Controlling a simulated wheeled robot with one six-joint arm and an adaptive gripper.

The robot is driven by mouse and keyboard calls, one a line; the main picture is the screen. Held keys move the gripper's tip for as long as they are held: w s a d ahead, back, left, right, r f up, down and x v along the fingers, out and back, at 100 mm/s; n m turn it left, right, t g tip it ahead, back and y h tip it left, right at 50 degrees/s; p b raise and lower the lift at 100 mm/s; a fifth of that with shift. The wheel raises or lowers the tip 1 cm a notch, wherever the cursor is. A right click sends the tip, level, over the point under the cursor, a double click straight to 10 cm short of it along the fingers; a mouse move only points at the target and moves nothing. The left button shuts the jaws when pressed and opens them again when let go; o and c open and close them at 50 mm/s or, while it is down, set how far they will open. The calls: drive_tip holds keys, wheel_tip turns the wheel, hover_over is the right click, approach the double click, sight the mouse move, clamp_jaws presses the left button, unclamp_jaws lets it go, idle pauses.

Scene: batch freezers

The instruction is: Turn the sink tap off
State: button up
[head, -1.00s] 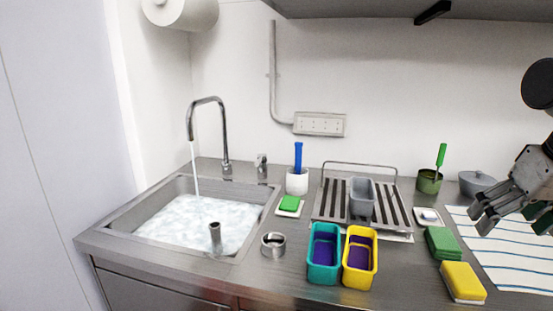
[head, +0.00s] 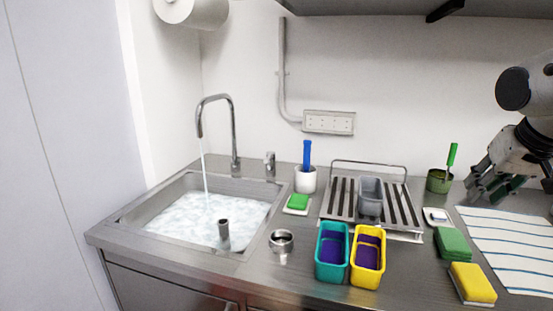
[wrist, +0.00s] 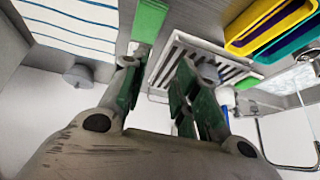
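The sink tap (head: 233,135) is a tall, hooked metal spout at the back of the steel sink (head: 125,225). A stream of water falls from it into the water filling the basin. A small metal lever (head: 270,163) stands upright on the counter just right of the spout. The spout also shows at the right of the wrist view (wrist: 259,135), which looks upside down. My gripper (head: 482,188) is far right of the tap, above the counter's right end. Its fingers (wrist: 157,85) are apart with nothing between them.
Between the gripper and tap stand a drying rack (head: 405,205) with a grey container (head: 370,196), a green pot (head: 438,181) with a green-handled tool and a white holder (head: 306,180) with a blue-handled one. Teal (head: 331,272) and yellow (head: 367,277) bins sit in front.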

drive_tip(key=w+a, duration=0.1)
drive_tip(key=w, duration=0.3)
drive_tip(key=w+a+m+t, duration=0.1)
drive_tip(key=w, duration=0.2)
drive_tip(key=w+a+t, duration=0.1)
drive_tip(key=w, duration=0.3)
drive_tip(key=shift+w+y, duration=0.3)
clamp_jaws()
drive_tip(key=w+a+f+m+t+y, duration=0.2)
drive_tip(key=w+a+t+y, duration=0.1)
drive_tip(key=w+a, duration=0.85)
drive_tip(key=m+y, duration=0.2)
drive_tip(key=y, duration=0.7)
approach(268, 158)
drive_tip(key=w+a, duration=0.2)
drive_tip(key=w, duration=0.3)
drive_tip(key=shift+s+a+f, duration=0.25)
drive_tip(key=shift+a+f, duration=0.05)
drive_tip(key=shift+a, duration=0.25)
drive_tip(key=shift+a, duration=0.1)
